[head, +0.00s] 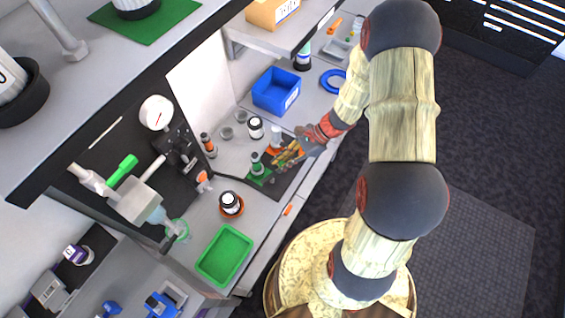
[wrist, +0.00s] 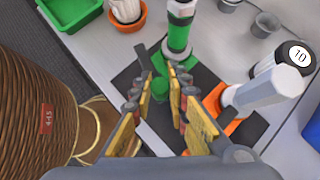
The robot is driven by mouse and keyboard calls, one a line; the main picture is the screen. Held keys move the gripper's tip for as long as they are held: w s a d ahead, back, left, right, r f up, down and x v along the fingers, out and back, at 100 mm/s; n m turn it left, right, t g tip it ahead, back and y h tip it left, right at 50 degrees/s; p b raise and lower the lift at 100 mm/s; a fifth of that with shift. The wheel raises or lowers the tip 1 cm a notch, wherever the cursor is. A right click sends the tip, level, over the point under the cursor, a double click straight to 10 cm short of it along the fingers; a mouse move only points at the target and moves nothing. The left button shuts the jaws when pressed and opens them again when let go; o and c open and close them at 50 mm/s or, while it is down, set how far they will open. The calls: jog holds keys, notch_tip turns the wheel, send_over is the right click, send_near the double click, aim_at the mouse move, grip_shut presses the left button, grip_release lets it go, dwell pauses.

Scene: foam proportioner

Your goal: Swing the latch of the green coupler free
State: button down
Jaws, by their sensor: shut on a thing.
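The green coupler (wrist: 180,28) stands upright on a green base (wrist: 203,80) on a dark mat. It also shows in the head view (head: 257,169), left of my gripper (head: 281,158). In the wrist view my gripper (wrist: 164,73) has its yellow fingers close together at the coupler's near side. A green rounded latch end (wrist: 160,89) shows between the fingers, which are shut on it. A dark bar (wrist: 143,58) sticks out beside the left fingertip. The fingers hide part of the latch, so its angle is hard to tell.
An orange base (wrist: 226,108) with a pale cylinder (wrist: 268,90) stands close on the right in the wrist view. A bottle in an orange dish (head: 231,206), a green tray (head: 225,254) and a blue bin (head: 277,90) are on the bench. A wall panel with a gauge (head: 157,113) stands behind.

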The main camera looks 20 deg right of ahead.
jog(key=c, duration=1.7)
grip_release()
jog(key=v, duration=1.2)
